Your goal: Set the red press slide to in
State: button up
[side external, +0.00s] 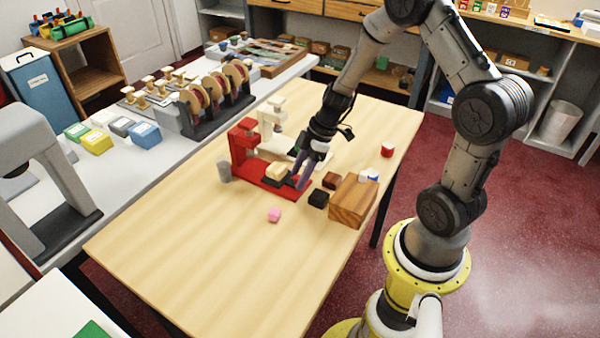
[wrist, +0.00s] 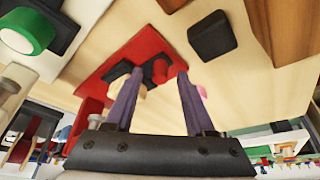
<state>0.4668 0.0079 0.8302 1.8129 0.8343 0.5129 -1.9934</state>
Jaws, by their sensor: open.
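The red press (side external: 243,147) stands on the wooden table, with its red base (side external: 251,170) reaching toward the front right. The red base also shows in the wrist view (wrist: 142,45). A cream block (side external: 275,171) sits on the base, with a dark part beside it that looks like the slide's handle (wrist: 117,70). My gripper (side external: 299,180) points down over the base's front end; its purple fingers are apart, with nothing clearly between them in the wrist view (wrist: 156,76). The fingers partly hide the slide, so its exact position and any contact cannot be told.
A white press (side external: 270,117) stands close behind the red one. A black block (side external: 318,198), a brown block (side external: 331,180) and a wooden box (side external: 352,202) stand to the right. A pink cube (side external: 274,215) lies in front, a grey cylinder (side external: 224,171) left. The table's front is clear.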

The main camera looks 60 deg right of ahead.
grip_shut()
dwell(1.4)
